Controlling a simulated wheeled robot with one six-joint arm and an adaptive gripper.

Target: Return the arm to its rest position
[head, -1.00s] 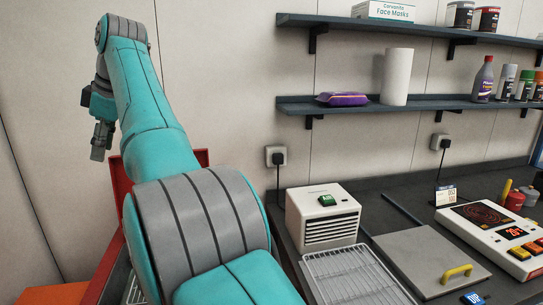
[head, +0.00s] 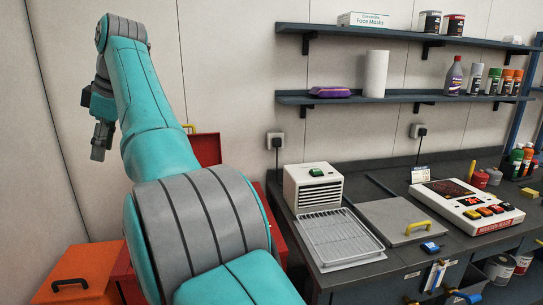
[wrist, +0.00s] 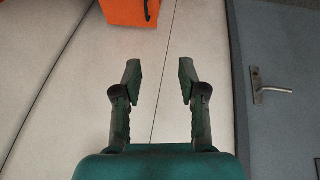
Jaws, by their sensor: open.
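My teal and grey arm fills the left of the head view, raised and folded. My gripper (head: 98,154) hangs at the far left of the head view, in front of the wall and clear of the bench. In the wrist view my gripper (wrist: 158,75) shows two dark fingers apart with nothing between them. It touches nothing that I can see.
Shelves (head: 360,98) hang above. An orange box (head: 80,275) stands low left. A grey door (wrist: 280,60) shows in the wrist view.

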